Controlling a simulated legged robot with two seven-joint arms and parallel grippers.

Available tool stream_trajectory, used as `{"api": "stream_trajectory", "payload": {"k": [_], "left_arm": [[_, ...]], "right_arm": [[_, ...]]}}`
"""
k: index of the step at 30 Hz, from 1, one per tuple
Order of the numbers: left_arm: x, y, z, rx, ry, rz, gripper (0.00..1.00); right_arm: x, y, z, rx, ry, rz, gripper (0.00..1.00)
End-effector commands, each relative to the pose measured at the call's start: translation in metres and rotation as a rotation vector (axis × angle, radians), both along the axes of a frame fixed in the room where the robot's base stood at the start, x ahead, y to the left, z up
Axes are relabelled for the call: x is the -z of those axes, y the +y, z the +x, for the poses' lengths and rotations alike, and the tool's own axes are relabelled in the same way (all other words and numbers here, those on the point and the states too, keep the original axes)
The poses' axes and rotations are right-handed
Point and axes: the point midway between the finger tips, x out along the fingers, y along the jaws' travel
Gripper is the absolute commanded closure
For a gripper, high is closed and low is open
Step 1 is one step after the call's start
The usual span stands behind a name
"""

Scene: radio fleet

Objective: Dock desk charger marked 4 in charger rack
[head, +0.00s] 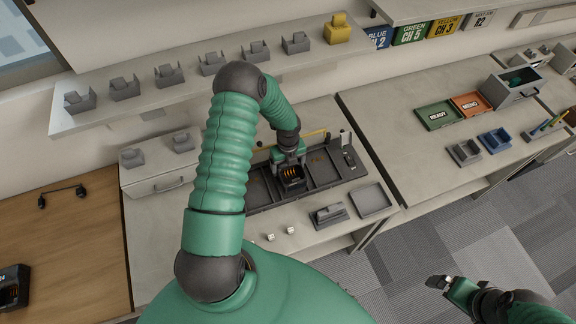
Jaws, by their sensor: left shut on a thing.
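The charger rack (321,167) is a dark grey tray with several bays on the middle counter. A black desk charger (292,181) with orange marks inside is at one of its middle bays. My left gripper (290,160) comes down from above and is shut on this charger. I cannot tell whether the charger is fully seated, and its number is not readable. Another black charger (13,288) lies on the wooden desk at the left edge, partly cut off, its mark too small to read surely. My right gripper (442,286) is over the floor at lower right, its jaw opening unclear.
A grey tray (373,201) and a grey holder (329,215) sit in front of the rack, with small white cubes (291,230) nearby. A shelf (143,99) with several grey cradles runs above. Green and orange trays (437,115) stand on the right counter.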

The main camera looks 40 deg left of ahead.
Motion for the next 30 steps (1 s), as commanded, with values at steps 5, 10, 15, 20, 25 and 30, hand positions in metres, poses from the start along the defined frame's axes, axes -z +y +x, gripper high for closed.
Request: {"api": "stream_trajectory", "payload": {"k": [5,10,15,20,25,30], "left_arm": [[0.002,0.000,0.000,0.000,-0.001,0.000,0.75],[0.006,0.000,0.000,0.000,-0.001,0.000,0.75],[0.010,0.000,0.001,0.000,-0.001,0.000,0.75],[0.014,0.000,0.001,0.000,-0.001,0.000,0.75],[0.018,0.000,0.001,0.000,-0.001,0.000,0.75],[0.023,0.000,0.001,-0.001,-0.001,0.000,0.75]], "right_arm": [[0.002,0.000,0.000,0.000,0.000,0.000,0.00],[0.005,0.000,0.000,0.000,0.000,0.000,0.00],[0.008,0.000,0.000,0.000,0.000,0.000,0.00],[0.011,0.000,0.000,0.000,0.000,0.000,0.00],[0.014,0.000,0.000,0.000,0.000,0.000,0.00],[0.017,0.000,0.000,0.000,0.000,0.000,0.00]]}}
